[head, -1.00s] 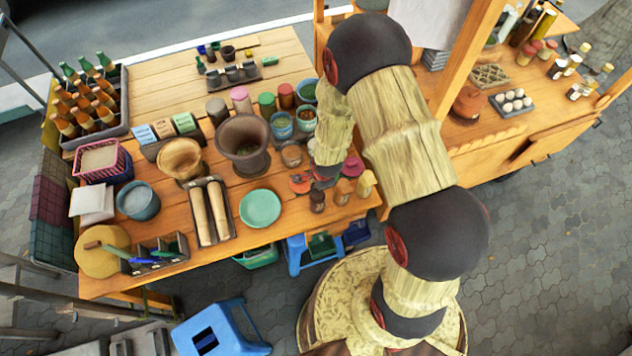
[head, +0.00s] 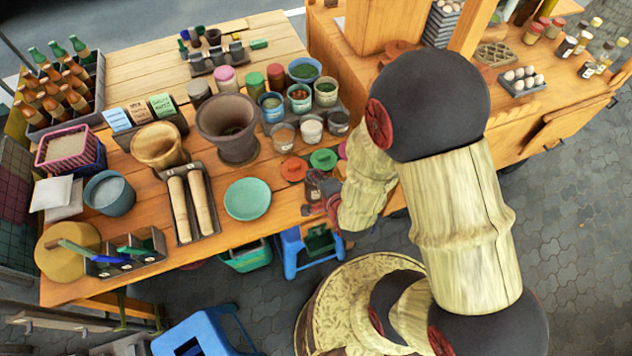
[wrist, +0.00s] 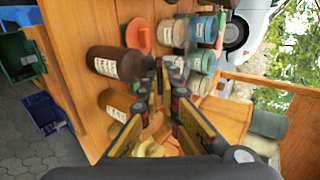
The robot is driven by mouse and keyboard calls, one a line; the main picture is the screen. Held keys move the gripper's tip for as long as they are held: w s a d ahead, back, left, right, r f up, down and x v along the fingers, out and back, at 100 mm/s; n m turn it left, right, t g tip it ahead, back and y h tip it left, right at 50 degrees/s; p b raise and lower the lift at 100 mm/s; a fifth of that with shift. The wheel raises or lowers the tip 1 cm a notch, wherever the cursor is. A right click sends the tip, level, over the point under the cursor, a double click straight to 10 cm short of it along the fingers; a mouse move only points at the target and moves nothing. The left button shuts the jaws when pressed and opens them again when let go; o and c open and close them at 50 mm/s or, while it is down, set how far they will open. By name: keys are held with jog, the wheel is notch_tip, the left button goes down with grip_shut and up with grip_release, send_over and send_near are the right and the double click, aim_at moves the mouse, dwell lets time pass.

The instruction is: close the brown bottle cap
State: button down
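A dark brown bottle (wrist: 117,62) with a white label lies sideways across the wrist view, left of my fingertips. In the head view the brown bottle (head: 313,183) stands at the table's front edge, right of the green plate, partly covered by my arm. Its top is close to my fingertips, and whether the cap sits on it is hard to make out. My gripper (wrist: 163,76) has its fingers apart with a narrow gap between them. I see nothing clearly held. In the head view my gripper (head: 328,205) is beside the bottle, at the front edge.
An amber bottle (wrist: 115,104) and a yellow-topped one (wrist: 150,149) stand close to my fingers. A red lid (head: 294,169) and green lid (head: 323,159) lie behind the brown bottle. Several jars stand further back. A green plate (head: 248,199) is to the left.

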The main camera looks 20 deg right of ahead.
jog(key=f+t+b, duration=0.1)
jog(key=t+b, duration=0.1)
jog(key=b, duration=0.4)
jog(key=s+f+t+b, duration=0.1)
jog(key=f+t+b, duration=0.1)
jog(key=b, duration=0.5)
jog(key=f+t+b, duration=0.1)
jog(key=t+b, duration=0.1)
jog(key=b, duration=0.5)
jog(key=shift+s+f+t, duration=0.2)
jog(key=shift+s+t, duration=0.1)
jog(key=shift+t+b, duration=0.4)
jog(key=shift+b, duration=0.8)
jog(key=c, duration=2)
grip_release()
jog(key=shift+c, duration=0.2)
notch_tip(320, 180, up, 10)
